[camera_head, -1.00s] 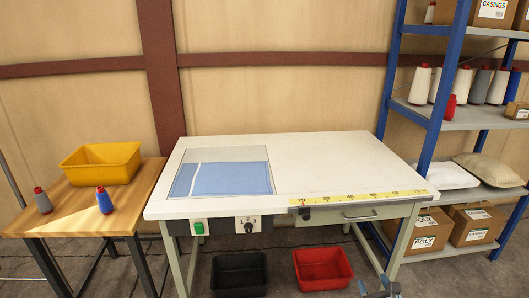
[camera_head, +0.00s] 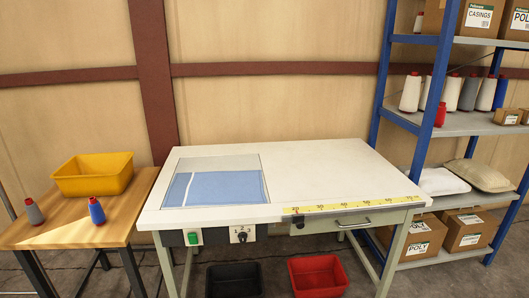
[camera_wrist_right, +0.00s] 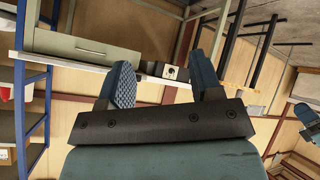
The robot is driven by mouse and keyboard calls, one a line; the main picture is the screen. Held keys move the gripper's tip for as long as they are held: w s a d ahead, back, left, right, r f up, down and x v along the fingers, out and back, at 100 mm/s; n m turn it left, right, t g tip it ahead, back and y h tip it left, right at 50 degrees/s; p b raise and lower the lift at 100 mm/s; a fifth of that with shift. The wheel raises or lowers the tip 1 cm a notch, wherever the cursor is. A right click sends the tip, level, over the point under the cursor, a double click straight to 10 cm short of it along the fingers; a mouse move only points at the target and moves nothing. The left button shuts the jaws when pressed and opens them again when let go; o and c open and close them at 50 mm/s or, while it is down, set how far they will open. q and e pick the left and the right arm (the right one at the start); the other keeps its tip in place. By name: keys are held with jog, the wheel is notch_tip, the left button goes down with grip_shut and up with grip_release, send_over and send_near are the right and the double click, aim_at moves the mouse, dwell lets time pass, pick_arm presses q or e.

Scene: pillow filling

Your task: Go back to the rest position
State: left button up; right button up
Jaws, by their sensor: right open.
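My right gripper (camera_wrist_right: 165,82) shows in the right wrist view, with its two blue ribbed fingers apart and nothing between them. Beyond the fingers, the underside and front of the work table show, with its grey-green drawer (camera_wrist_right: 85,50) and control panel (camera_wrist_right: 172,72). In the head view the white work table (camera_head: 320,175) stands in the middle, with a blue cloth-like sheet (camera_head: 225,188) in the recess at its left. Neither gripper shows in the head view now.
A wooden side table (camera_head: 60,222) at left holds a yellow bin (camera_head: 93,175) and two thread cones. A black bin (camera_head: 234,280) and a red bin (camera_head: 318,277) sit under the work table. A blue shelf (camera_head: 428,110) with cones, boxes and pillows stands at right.

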jog(key=a+r+m+y, duration=0.1)
jog(key=a+m, duration=0.5)
jog(key=a, duration=0.8)
pick_arm(q)
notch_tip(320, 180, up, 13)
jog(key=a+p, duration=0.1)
jog(key=p, duration=1.4)
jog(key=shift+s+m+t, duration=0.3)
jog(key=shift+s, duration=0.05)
pick_arm(e)
notch_tip(320, 180, up, 14)
jog(key=d+t, duration=0.1)
jog(key=shift+s, duration=0.4)
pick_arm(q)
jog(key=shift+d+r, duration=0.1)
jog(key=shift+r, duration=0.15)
pick_arm(e)
jog(key=shift+d+f, duration=0.1)
